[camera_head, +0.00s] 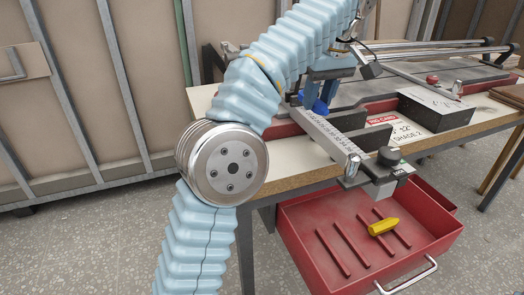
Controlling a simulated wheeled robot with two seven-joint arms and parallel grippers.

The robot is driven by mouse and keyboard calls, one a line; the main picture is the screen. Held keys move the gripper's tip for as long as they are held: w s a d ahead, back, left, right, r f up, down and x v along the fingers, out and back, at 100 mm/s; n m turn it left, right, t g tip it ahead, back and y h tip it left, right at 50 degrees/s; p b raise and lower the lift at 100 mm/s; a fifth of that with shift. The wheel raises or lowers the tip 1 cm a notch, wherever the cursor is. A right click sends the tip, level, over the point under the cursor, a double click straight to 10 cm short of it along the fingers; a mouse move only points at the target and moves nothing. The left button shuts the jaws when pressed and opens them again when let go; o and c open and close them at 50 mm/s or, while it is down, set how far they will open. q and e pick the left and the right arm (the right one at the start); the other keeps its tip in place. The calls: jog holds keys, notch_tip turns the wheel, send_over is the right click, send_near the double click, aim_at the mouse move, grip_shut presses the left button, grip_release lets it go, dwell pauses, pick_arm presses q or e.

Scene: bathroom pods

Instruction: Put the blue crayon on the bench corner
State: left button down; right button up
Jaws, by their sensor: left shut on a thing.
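My left arm comes up from the bottom and reaches over the bench. My left gripper (325,84) is shut, low over the left part of the bench, beside a grey ruled bar. A small dark blue piece, which looks like the blue crayon (320,107), shows at its fingers; most of it is hidden. I cannot tell whether it touches the bench. The bench (288,170) has a pale top and its near left corner is partly behind my arm. My right gripper is not in view.
A ruled bar (328,133) with a clamp end juts over the front edge. A dark block (435,110) and a label card (395,128) lie to its right. An open red drawer (345,215) below holds a yellow crayon (382,227). Rails and a machine fill the back.

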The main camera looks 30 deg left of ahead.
pick_arm(q)
jog(key=s+a+f+b, duration=0.1)
jog(key=s+a+f, duration=0.1)
jog(key=a+f, duration=0.1)
jog(key=s+a+f+b, duration=0.2)
jog(key=s+a, duration=0.1)
jog(key=s+a+f+b, duration=0.1)
jog(key=s+a+f, duration=0.1)
jog(key=a+f, duration=0.1)
jog(key=shift+s+a+f+b, duration=0.35)
jog(key=shift+s+a+b, duration=0.05)
jog(key=shift+a, duration=0.05)
jog(key=shift+s+a+f, duration=0.15)
jog(key=shift+a+f, duration=0.05)
jog(key=shift+f, duration=0.1)
jog(key=shift+s+a+f+b, duration=0.1)
jog(key=shift+f+b, duration=0.35)
jog(key=shift+f, duration=1.2)
jog(key=shift+f, duration=0.1)
jog(key=shift+f, duration=0.15)
jog(key=c, duration=0.8)
grip_release()
